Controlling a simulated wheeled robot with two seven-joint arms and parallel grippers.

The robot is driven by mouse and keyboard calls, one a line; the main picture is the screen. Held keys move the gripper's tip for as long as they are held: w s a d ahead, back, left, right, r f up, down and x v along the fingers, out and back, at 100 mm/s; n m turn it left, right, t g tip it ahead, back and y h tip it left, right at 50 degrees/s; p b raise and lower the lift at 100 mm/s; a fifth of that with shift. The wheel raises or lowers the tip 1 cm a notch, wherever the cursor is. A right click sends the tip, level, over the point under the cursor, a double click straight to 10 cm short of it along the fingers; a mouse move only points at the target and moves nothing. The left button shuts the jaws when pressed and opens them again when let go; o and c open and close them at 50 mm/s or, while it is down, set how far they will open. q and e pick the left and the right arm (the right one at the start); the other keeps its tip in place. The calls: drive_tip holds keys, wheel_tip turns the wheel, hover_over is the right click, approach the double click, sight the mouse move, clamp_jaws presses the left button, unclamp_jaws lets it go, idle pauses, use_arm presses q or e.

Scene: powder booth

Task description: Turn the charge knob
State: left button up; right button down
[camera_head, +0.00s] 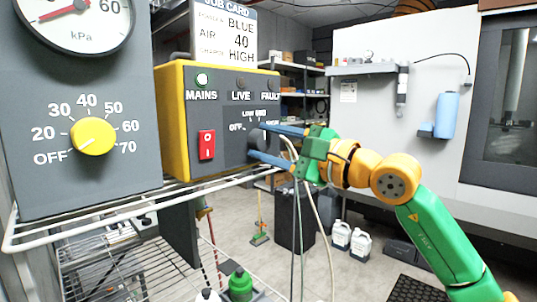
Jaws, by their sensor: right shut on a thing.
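The charge knob (255,145) is a dark knob on the front of the yellow and grey control box (174,130). Labels OFF, LOW, MED and HIGH stand around it, with HIGH partly covered. My right gripper (258,143) reaches in from the right, its two blue fingers above and below the knob, shut on it. The knob's pointer cannot be made out. The job card (226,36) above the box reads powder BLUE, AIR 40, charge HIGH. My left gripper is not in view.
A red switch (207,145) sits left of the knob. The MAINS lamp (202,79) looks lit; LIVE and FAULT look dark. A grey panel with a yellow air knob (93,136), pointing near OFF, stands at left. A white wire shelf (130,209) runs below. Hoses hang by my gripper.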

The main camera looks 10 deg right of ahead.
drive_tip(key=m+b, duration=0.2)
drive_tip(key=m, duration=0.2)
drive_tip(key=shift+f, duration=0.1)
drive_tip(key=m+b, duration=0.1)
drive_tip(key=m, duration=0.3)
drive_tip(key=shift+t+h+b, duration=0.3)
drive_tip(key=shift+t+h, duration=0.1)
drive_tip(key=m+b, duration=0.1)
drive_tip(key=m, duration=0.3)
drive_tip(key=shift+h, duration=0.3)
drive_tip(key=shift+r+m+h+b, duration=0.15)
drive_tip(key=shift+m+b, duration=0.15)
drive_tip(key=shift+m, duration=0.65)
drive_tip(key=shift+r+m+h+b, duration=0.15)
drive_tip(key=shift+m+b, duration=0.15)
drive_tip(key=shift+m, duration=0.65)
drive_tip(key=shift+c, duration=1.5)
unclamp_jaws()
drive_tip(key=shift+f, duration=0.1)
